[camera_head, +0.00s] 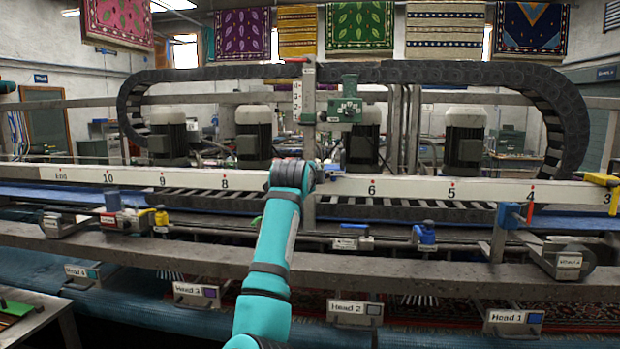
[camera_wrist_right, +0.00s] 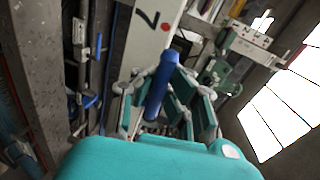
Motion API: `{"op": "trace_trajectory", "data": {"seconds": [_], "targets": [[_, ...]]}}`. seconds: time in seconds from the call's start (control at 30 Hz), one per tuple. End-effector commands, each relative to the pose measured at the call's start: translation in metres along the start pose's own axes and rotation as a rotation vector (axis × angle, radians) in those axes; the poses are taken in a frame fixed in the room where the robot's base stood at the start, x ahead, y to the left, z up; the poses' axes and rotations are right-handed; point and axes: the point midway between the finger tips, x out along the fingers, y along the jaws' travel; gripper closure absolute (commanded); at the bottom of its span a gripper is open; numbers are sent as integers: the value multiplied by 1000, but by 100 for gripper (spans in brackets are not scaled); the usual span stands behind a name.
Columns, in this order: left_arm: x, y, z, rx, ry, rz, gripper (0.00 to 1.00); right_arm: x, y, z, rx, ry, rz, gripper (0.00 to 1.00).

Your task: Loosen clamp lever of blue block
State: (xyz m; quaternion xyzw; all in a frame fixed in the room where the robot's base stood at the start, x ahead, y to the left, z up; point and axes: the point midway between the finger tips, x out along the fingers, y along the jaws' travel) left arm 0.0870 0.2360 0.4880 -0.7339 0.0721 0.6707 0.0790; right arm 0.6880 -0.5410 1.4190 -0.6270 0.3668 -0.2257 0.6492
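In the right wrist view the gripper (camera_wrist_right: 158,112) is open, with a finger on each side of a blue piece (camera_wrist_right: 160,85) beside the 7 mark. I cannot tell whether this is the block or its lever, or whether a finger touches it. In the head view the arm mostly hides it. Another blue block (camera_head: 509,215) with an orange-red lever (camera_head: 530,212) sits below the rail near mark 4. My left gripper is not in view.
The white numbered rail (camera_head: 420,189) runs across the machine. A yellow clamp (camera_head: 600,180) is on it at the right. A green vertical slide (camera_head: 347,108) stands close behind my right gripper. A blue knob (camera_head: 425,232) and labelled heads (camera_head: 355,308) are lower down.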

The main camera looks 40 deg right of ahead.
Motion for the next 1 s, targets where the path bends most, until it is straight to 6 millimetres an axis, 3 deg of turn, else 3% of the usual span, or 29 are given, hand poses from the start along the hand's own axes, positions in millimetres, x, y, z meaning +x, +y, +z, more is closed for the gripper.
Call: {"op": "trace_trajectory", "data": {"seconds": [0.03,0.37,0.63,1.0], "targets": [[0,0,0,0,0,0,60,1,7,2,3,-4,17,100],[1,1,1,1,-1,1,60,1,8,2,4,-4,17,100],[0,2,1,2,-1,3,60,1,5,1,3,-2,11,65],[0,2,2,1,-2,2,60,-6,2,1,3,-2,5,64]]}}
